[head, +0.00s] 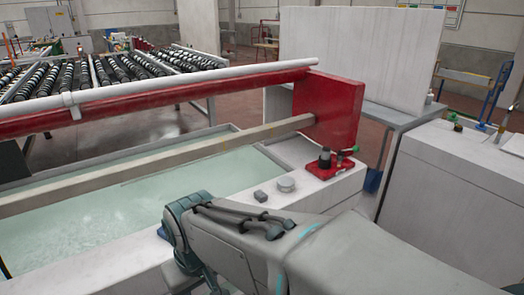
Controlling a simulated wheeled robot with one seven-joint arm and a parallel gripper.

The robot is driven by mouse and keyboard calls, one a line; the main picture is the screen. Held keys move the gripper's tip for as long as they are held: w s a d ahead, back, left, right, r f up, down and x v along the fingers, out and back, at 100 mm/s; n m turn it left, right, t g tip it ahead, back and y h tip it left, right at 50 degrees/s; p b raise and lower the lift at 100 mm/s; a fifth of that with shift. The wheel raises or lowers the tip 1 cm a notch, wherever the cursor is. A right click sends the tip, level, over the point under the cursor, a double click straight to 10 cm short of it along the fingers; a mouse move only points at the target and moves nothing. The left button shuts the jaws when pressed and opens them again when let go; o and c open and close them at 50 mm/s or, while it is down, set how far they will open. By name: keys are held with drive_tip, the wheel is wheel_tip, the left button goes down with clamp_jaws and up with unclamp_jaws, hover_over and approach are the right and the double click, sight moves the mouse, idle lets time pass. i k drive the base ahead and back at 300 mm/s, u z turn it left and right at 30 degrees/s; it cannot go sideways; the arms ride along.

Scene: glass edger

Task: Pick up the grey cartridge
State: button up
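A small dark grey block (260,196), which looks like the grey cartridge, lies on the white ledge (325,191) at the right end of the water-filled trough. It sits just left of a low round pale grey tin (286,184), with a small gap between them. My arm crosses the lower middle of the head view in front of the ledge, its upper edge just below the block in the picture. My gripper is not in view, so its state and its distance from the block do not show.
A red base with a black knob and green-tipped lever (330,163) stands right of the tin. A beam (200,152) and a red rail (200,98) span the trough (150,190) and meet a red end plate (330,108). A white cabinet (450,190) stands at the right.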

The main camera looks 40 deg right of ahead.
sight(325, 155)
drive_tip(key=u, duration=0.45)
drive_tip(key=i, duration=0.8)
drive_tip(key=z, duration=3.9)
drive_tip(key=i, duration=2.5)
